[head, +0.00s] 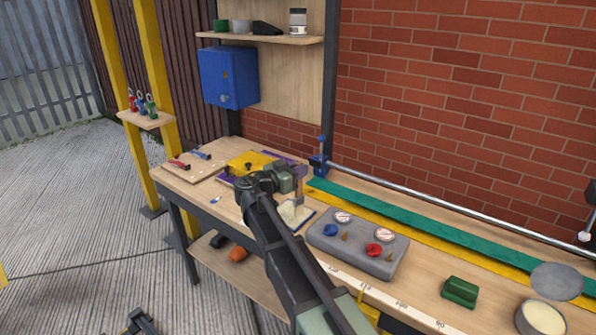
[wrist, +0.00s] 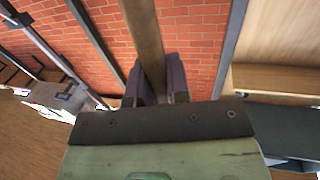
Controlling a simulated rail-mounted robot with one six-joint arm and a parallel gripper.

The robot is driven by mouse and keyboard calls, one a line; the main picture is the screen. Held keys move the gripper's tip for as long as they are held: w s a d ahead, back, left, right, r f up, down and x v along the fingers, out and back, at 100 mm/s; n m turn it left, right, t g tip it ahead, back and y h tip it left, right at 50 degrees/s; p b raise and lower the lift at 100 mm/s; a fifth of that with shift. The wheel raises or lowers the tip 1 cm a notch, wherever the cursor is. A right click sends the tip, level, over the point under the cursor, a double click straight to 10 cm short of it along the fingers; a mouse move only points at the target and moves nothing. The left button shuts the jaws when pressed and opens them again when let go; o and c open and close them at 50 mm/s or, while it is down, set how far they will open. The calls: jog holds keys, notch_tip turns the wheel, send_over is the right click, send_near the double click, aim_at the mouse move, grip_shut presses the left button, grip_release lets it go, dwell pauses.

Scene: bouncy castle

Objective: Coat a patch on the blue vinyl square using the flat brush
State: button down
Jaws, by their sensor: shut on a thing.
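The blue vinyl square (head: 306,220) lies on the workbench, in the middle of the head view. Only its blue edge shows around a cream-coloured area (head: 291,212) on top; I cannot tell coating from bristles there. My gripper (head: 298,197) is right above the square, pointing down. In the wrist view my gripper (wrist: 162,85) is shut on a wooden handle (wrist: 144,30), which I take to be that of the flat brush. The brush's lower end is not clear, and whether it touches the square cannot be told. My arm hides part of the square.
A grey block with gauges and knobs (head: 350,257) stands close on the right. A yellow and purple piece (head: 246,163) lies behind on the left. A green block (head: 460,291) and an open tin of cream stuff (head: 543,318) are at the far right. A metal rail (head: 450,206) runs along the back.

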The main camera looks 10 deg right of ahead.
aim_at(299, 163)
jog(key=shift+r+p, duration=1.2)
jog(key=shift+r, duration=0.4)
